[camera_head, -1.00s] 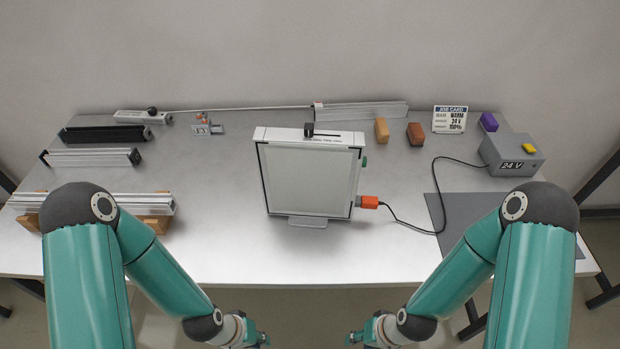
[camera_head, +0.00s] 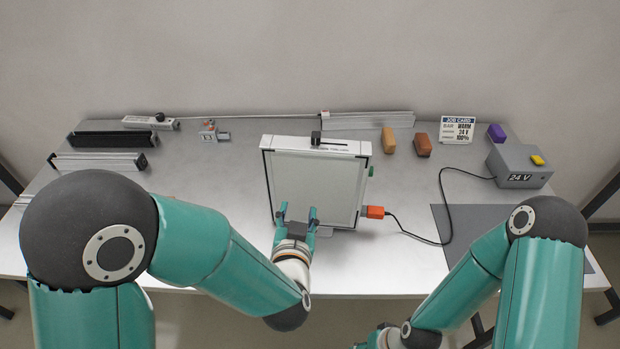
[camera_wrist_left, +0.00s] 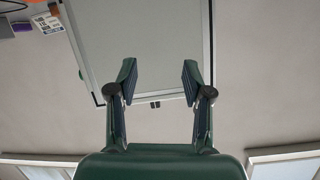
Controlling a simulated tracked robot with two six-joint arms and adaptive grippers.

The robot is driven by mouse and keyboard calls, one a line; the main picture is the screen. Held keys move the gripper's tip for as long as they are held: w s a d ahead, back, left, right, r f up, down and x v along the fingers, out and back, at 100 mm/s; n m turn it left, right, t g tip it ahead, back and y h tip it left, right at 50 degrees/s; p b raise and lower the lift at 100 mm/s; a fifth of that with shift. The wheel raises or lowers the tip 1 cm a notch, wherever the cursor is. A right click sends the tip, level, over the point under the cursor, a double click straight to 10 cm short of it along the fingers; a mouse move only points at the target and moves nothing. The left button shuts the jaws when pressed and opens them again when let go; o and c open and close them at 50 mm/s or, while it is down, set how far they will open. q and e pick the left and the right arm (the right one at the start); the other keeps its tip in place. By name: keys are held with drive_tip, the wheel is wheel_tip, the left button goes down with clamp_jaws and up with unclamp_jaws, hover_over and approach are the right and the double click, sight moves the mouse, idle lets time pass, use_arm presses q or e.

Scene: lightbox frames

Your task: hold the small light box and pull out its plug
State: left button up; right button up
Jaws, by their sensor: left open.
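The small light box (camera_head: 318,185) stands upright near the middle of the bench, with a pale panel in a dark-edged frame. Its orange plug (camera_head: 375,212) is in the lower right side, with a black cable leading off. My left gripper (camera_head: 297,212) is open in front of the panel's lower part and hides some of it. My right gripper (camera_head: 368,343) is low at the picture's bottom edge, partly cut off.
The cable runs to a grey 24 V supply (camera_head: 520,167) at right. A grey mat (camera_head: 470,222) lies before it. A job card (camera_head: 457,130), an orange block (camera_head: 389,141) and a brown block (camera_head: 422,145) stand behind. Bars (camera_head: 100,161) lie at left.

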sight(316, 141)
use_arm(q)
wheel_tip(316, 141, up, 10)
drive_tip(key=w+d+f+n+t+h, duration=0.1)
drive_tip(key=w+d+n+t, duration=0.1)
drive_tip(key=d+t, duration=0.15)
drive_tip(key=w, duration=1.1)
drive_tip(key=shift+r, duration=0.25)
clamp_jaws()
drive_tip(key=shift+c, duration=1.5)
unclamp_jaws()
clamp_jaws()
